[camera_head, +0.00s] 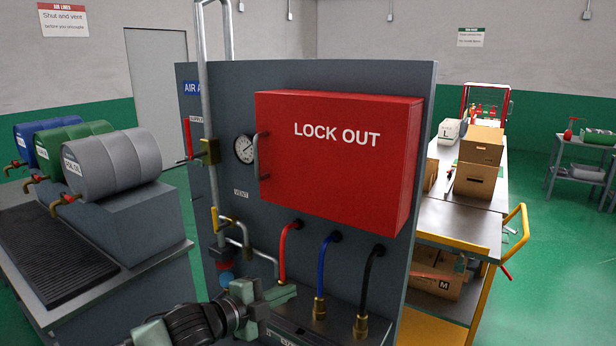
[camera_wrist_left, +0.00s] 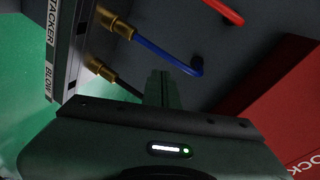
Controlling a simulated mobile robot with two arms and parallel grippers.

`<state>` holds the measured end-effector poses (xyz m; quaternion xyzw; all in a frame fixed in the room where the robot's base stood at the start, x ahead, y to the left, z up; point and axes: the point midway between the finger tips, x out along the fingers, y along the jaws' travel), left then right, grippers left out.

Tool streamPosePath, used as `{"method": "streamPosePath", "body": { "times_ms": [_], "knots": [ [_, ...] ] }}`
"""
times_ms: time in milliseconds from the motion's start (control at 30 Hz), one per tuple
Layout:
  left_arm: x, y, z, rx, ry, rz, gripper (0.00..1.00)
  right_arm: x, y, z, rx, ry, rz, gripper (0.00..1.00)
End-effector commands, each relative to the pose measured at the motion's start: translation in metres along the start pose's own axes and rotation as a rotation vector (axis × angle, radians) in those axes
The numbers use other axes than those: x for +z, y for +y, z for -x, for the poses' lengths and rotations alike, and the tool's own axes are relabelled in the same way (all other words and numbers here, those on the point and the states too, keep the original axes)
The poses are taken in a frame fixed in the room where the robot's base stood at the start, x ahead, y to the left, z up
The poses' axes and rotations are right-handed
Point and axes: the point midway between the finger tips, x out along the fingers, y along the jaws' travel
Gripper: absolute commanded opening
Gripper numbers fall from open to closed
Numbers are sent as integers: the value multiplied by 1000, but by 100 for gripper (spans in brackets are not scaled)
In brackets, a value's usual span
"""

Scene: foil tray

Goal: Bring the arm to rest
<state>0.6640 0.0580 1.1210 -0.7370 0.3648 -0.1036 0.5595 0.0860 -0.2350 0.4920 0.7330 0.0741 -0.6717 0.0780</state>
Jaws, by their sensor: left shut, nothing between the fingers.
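My left gripper (camera_head: 284,293) is low in the middle of the head view, its arm coming in from the bottom left. It is in front of the grey panel (camera_head: 345,78), near the base where the hoses come down. In the wrist view the two fingers (camera_wrist_left: 159,88) are together with nothing between them. Behind them show the blue hose (camera_wrist_left: 165,57) and its brass fittings. The gripper looks apart from the hoses, though the exact gap is hard to judge. My right gripper is not in view.
A red LOCK OUT box (camera_head: 340,165) juts from the panel above the red, blue (camera_head: 322,270) and black hoses. Pipes and a yellow-handled valve (camera_head: 222,216) stand left of the gripper. Drums (camera_head: 115,165) are at left, a yellow-handled cart (camera_head: 519,228) at right.

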Motion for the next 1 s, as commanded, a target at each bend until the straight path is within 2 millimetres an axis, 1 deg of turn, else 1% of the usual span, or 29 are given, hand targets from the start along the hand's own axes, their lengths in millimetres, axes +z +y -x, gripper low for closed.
{"method": "streamPosePath", "body": {
  "times_ms": [33,100,200,267,333,400,467,567,600,667,700,800,1000],
  "knots": [
    [-25,34,-4,40,10,81,0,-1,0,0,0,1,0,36],
    [-50,67,-2,79,-2,181,0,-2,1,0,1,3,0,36],
    [-76,104,8,122,-43,335,0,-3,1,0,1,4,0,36],
    [-86,124,18,142,-81,433,0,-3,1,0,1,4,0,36],
    [-91,144,33,160,-141,550,0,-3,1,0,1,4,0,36],
    [-90,164,52,174,-217,674,0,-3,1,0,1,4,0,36],
    [-86,181,72,182,-296,781,0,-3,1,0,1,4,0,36],
    [-71,214,114,193,-456,961,0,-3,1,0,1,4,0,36],
    [-65,226,132,195,-522,1024,0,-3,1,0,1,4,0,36],
    [-56,244,158,199,-619,1108,0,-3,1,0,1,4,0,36],
    [-52,254,174,198,-678,1155,0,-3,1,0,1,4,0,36],
    [-43,277,212,200,-808,1247,0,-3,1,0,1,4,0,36],
    [-36,310,273,199,-1015,1374,0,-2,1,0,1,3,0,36]
  ]
}}
